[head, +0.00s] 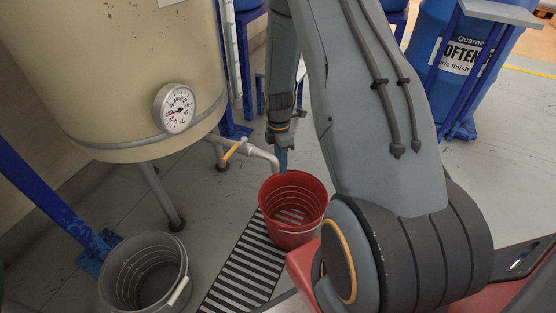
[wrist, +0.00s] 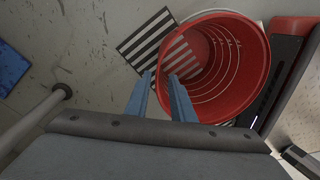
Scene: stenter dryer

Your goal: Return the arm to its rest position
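My arm reaches forward and down beside the tan tank (head: 110,70). My gripper (head: 283,167) points down at the rear rim of the red bucket (head: 296,241), near the end of the metal spout (head: 262,154). In the wrist view my gripper (wrist: 160,77) shows two blue fingers with a clear gap between them and nothing held. The red bucket also shows in the wrist view (wrist: 257,60), just beyond and right of the fingertips. It stands upright, and striped bands show inside it. I cannot tell whether a finger touches its rim.
A striped floor panel (head: 239,272) lies by the red bucket. A grey bucket (head: 112,290) stands at the lower left. A tank leg (head: 160,196) and blue frame post (head: 45,193) are at left. A blue drum (head: 437,32) stands behind at right. Floor between is open.

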